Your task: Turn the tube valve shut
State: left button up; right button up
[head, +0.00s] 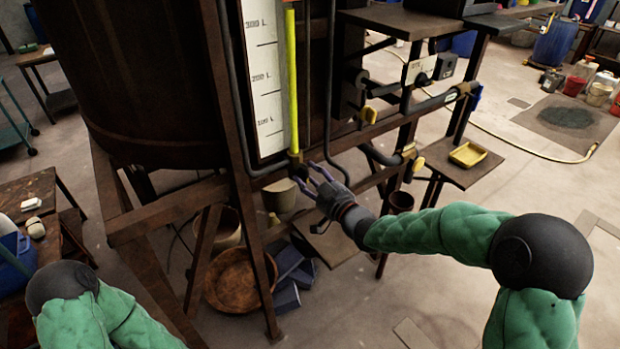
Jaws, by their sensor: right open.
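A yellow-filled level tube (292,85) runs down beside a white scale board (264,80) marked in litres, on the front of a large rusty vat (135,80). A small dark valve (295,158) sits at the tube's lower end. Its handle is too small and too close to my fingers to read its position. My right gripper (308,174) is open, its fingers pointing up and left, just below and right of this valve. I cannot tell whether a finger touches it. My left arm shows at the lower left, but its gripper is out of view.
Rusty frame beams and grey pipes surround the valve. Yellow-handled fittings (368,115) are on pipework to the right. A yellow tray (467,154) rests on a side shelf. A round wooden bowl (240,279) and blue blocks (289,262) lie below.

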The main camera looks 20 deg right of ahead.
jog(key=shift+c, duration=0.3)
grip_shut()
jog(key=shift+m, duration=0.3)
jog(key=m, duration=0.3)
jog(key=shift+f, duration=0.1)
jog(key=m, duration=0.9)
jog(key=shift+a+m, duration=0.15)
jog(key=shift+m, duration=0.15)
jog(key=m+p, duration=0.1)
jog(key=m, duration=0.3)
jog(key=shift+a+f+m+p, duration=0.1)
jog(key=shift+f+m+p, duration=0.05)
jog(key=shift+m+p, duration=0.15)
